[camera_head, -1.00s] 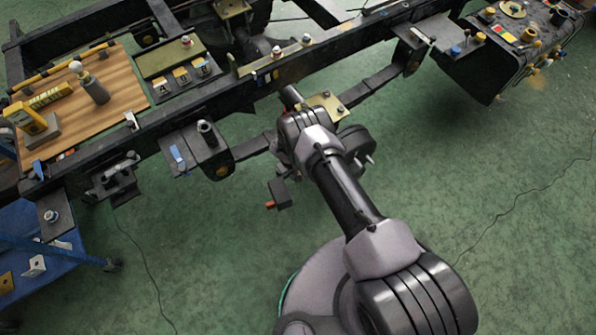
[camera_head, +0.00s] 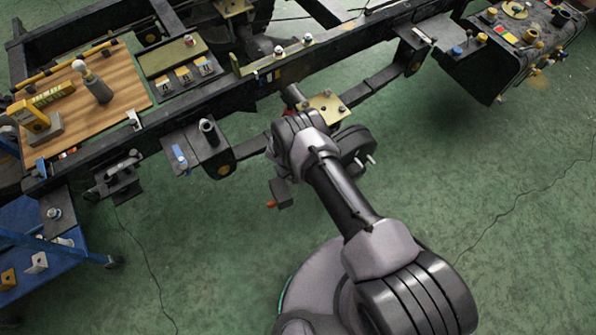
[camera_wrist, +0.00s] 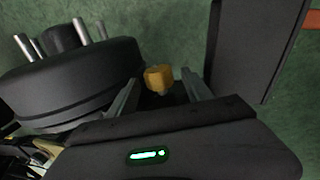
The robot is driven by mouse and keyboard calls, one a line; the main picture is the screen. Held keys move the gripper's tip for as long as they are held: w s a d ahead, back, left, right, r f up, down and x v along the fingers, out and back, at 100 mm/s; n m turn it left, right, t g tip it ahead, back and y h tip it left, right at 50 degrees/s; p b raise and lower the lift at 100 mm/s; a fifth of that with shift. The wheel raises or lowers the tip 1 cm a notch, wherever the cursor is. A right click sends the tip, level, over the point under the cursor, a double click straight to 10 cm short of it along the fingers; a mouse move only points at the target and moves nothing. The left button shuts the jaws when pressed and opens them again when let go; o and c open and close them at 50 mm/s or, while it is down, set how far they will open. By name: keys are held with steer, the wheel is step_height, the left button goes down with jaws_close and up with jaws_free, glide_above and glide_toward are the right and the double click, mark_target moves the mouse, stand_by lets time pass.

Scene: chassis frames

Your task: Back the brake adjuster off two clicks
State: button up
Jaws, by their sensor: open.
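A yellow-orange faceted knob (camera_wrist: 158,77), which looks like the brake adjuster, shows in the wrist view. It sits between the two fingertips of my gripper (camera_wrist: 161,78). The fingers are open, one on each side of the knob. A small gap shows at the fingers, and I cannot tell whether either touches it. A dark round hub (camera_wrist: 72,80) with metal studs lies left of the knob; it also shows in the head view (camera_head: 357,148). In the head view my arm hides the knob and the fingers.
A dark flat block (camera_wrist: 250,45) stands close to the right finger. The black chassis rail (camera_head: 330,45) runs behind my arm. A wooden board (camera_head: 115,75) with tools lies at left, above a blue bench (camera_head: 60,265).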

steer(key=p+v, duration=0.7)
steer(key=v, duration=1)
steer(key=w+d+r+m, duration=0.2)
steer(key=w+r, duration=0.1)
steer(key=r, duration=0.7)
steer(key=w+d+r+m, duration=0.1)
steer(key=w+r, duration=0.2)
steer(key=r, duration=0.8)
steer(key=s+d+r+m+t+y, duration=0.1)
steer(key=d+r+m, duration=0.15)
steer(key=r, duration=0.55)
steer(key=s+d+r+m, duration=0.1)
steer(key=d+r, duration=0.3)
steer(key=r, duration=0.4)
steer(key=s+d+r+m+t+y, duration=0.1)
steer(key=s+d+r+m, duration=0.15)
steer(key=s+r, duration=0.55)
steer(key=s+d+r+m+t+y, duration=0.1)
steer(key=s+d+r, duration=0.2)
steer(key=s+r, duration=0.45)
steer(key=s+r+m+t+y, duration=0.1)
steer(key=s+r, duration=0.1)
steer(key=s, duration=0.8)
steer(key=shift+r, duration=0.35)
